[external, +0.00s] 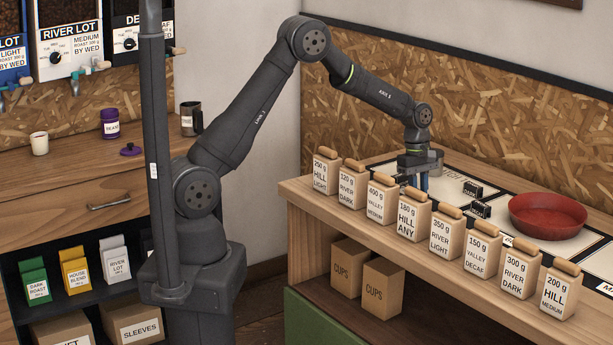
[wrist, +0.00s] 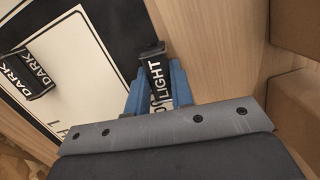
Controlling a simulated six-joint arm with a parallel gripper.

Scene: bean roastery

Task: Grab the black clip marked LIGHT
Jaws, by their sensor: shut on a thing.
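The black clip marked LIGHT (wrist: 157,72) is between the blue fingers of my gripper (wrist: 160,86) in the wrist view, its white lettering facing the camera. My gripper is shut on it. In the external view my gripper (external: 414,184) points down low over the counter, behind the row of bean bags. The clip itself is hard to make out there. Two other black clips lie to the right on the counter in the external view (external: 480,209); in the wrist view a clip marked DARK (wrist: 38,80) is at the left.
Several labelled bean bags (external: 411,220) stand along the counter's front edge, close in front of my gripper. A red bowl (external: 547,216) stands at the right on a white, black-edged mat. A chipboard wall (external: 500,120) rises behind the counter.

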